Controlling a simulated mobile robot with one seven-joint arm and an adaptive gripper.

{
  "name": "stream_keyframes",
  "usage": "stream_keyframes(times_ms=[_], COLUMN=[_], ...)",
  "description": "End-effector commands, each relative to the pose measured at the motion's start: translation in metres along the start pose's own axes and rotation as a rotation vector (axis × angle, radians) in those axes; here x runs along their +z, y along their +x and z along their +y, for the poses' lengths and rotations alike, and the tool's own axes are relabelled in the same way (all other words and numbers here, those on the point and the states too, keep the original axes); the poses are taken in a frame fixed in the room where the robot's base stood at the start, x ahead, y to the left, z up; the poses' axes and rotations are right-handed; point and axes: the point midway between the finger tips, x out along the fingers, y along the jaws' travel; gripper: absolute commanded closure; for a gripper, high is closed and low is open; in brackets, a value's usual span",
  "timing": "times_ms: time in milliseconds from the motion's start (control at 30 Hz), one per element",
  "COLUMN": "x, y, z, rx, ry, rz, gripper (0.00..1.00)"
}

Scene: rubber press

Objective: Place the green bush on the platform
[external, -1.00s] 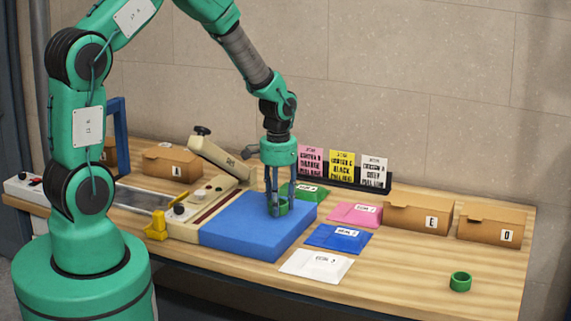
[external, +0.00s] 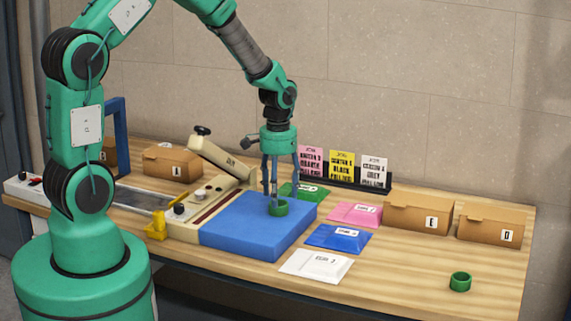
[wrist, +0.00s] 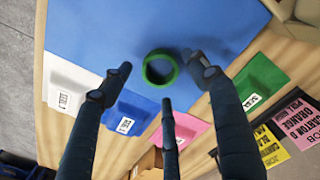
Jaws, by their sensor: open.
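A green bush (external: 278,208), a short hollow ring, stands on the blue platform (external: 240,238), near its far right part. In the wrist view the bush (wrist: 160,68) rests on the blue surface (wrist: 110,30), ahead of my spread fingers and touching none of them that I can see. My gripper (external: 280,190) is open and empty, just above and behind the bush. A second green bush (external: 460,282) stands on the bare wood at the table's front right.
A beige press (external: 200,210) with a raised lever arm adjoins the platform's left side. Green, pink (external: 355,214), blue (external: 338,237) and white (external: 316,265) packets lie right of it. Cardboard boxes (external: 418,213) and a sign rack (external: 343,170) stand behind. The front right table is mostly clear.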

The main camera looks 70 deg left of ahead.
Motion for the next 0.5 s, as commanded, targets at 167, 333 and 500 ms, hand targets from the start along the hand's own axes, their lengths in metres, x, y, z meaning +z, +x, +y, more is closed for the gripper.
stream_keyframes(times_ms=[167,333,500], x=[-0.001,-0.001,0.000], y=[-0.032,-0.059,-0.079], z=[0.000,0.000,0.000], rx=[0.000,0.000,0.000], ry=[0.000,0.000,0.000], rz=[0.004,0.002,0.001], gripper=[0.40,0.40,0.40])
